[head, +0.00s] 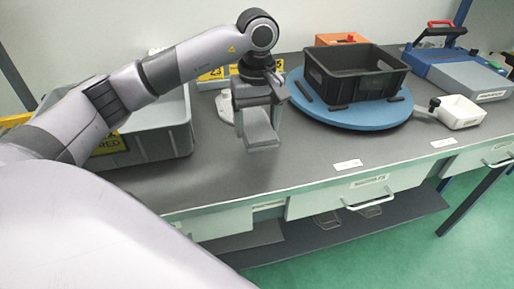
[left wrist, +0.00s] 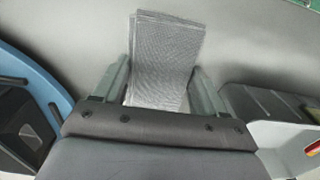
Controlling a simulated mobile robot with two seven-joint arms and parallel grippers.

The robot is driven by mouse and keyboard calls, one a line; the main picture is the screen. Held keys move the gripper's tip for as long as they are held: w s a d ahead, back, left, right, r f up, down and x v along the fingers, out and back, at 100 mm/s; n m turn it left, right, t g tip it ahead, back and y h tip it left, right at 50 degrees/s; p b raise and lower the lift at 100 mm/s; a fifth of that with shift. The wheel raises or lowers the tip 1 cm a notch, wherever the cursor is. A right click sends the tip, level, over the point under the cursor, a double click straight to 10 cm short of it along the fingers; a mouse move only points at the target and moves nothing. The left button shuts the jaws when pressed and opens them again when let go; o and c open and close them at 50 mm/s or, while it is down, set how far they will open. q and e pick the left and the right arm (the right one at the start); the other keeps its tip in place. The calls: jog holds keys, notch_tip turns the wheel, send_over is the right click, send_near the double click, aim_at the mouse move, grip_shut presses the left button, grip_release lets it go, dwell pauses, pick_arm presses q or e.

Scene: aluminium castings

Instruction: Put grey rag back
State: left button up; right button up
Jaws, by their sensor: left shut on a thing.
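The grey rag (left wrist: 165,50) is a folded, finely woven cloth. It is between the two fingers of my left gripper (left wrist: 161,82), which is shut on it. In the head view the left gripper (head: 259,112) points down over the workbench (head: 290,165), with the rag (head: 262,132) below its jaws. I cannot tell whether the rag's lower edge touches the bench. My right gripper is not in view.
A grey bin (head: 165,140) with a yellow label stands left of the gripper. A blue turntable (head: 350,116) carrying a black crate (head: 352,85) is to the right. The bench front is mostly clear.

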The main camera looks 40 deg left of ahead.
aim_at(257, 159)
pick_arm(q)
notch_tip(257, 159, down, 7)
jog(key=shift+f, duration=0.25)
jog(key=shift+f, duration=0.15)
jog(key=o, duration=0.9)
jog(key=shift+o, duration=0.2)
notch_tip(257, 159, up, 12)
jog(key=shift+r+b, duration=0.2)
jog(key=shift+b, duration=0.1)
